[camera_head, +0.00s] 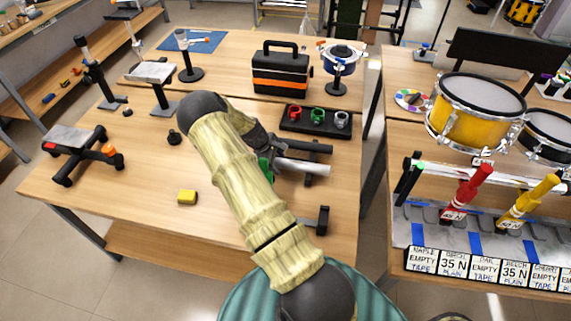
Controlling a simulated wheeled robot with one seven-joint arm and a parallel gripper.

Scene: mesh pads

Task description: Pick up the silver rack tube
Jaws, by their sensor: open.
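My gripper (267,167) is at that left end, mostly hidden by my thick tan arm. Only a dark body and some green show past the arm. The jaws are open, but the fingertips are hard to make out. I cannot tell whether they touch the tube.
A black tray (316,128) with red, green and silver rings sits behind the tube. A black and orange toolbox (281,70) stands farther back. A yellow drum (476,112) stands on the right table. The table's front left is mostly clear.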

